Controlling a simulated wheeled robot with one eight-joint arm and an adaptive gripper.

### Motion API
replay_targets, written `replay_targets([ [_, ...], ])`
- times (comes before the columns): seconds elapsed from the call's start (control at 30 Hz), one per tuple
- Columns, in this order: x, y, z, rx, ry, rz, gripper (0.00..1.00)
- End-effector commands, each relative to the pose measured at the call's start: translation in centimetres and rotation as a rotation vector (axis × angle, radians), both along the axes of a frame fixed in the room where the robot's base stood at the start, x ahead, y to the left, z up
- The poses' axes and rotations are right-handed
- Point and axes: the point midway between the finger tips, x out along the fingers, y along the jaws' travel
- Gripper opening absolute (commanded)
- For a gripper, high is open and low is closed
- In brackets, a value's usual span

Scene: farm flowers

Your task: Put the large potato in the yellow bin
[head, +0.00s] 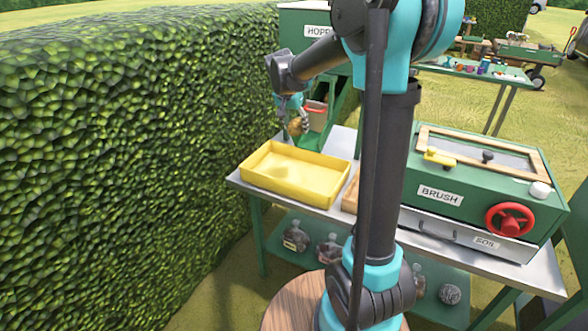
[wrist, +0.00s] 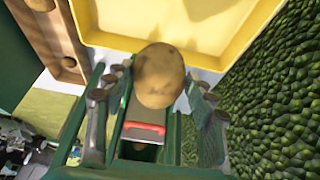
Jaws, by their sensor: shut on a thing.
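A brown, rounded potato (wrist: 160,76) sits between the fingers of my gripper (wrist: 152,88) in the wrist view. In the head view the potato (head: 295,127) is held by my gripper (head: 294,118), just beyond the far edge of the yellow bin. The yellow bin (head: 283,190) is a shallow, open tray on the metal table, and its visible floor is empty. In the wrist view the bin (wrist: 212,30) fills the top, next to the potato. I cannot tell the potato's exact height over the rim.
A wooden tray (head: 351,191) lies right of the bin. A green brush machine (head: 440,196) with a red wheel stands further right. A green hopper (head: 305,31) and a red-rimmed container (head: 316,116) are behind the bin. A tall hedge (head: 120,150) closes the left side.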

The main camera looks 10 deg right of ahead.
Motion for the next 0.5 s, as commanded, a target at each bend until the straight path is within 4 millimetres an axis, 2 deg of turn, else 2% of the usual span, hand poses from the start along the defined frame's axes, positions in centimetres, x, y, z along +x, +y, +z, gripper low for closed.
replay_targets([
  [0.5, 0.0, 0.0, -12.2, 0.000, 0.000, 0.000, 0.12],
])
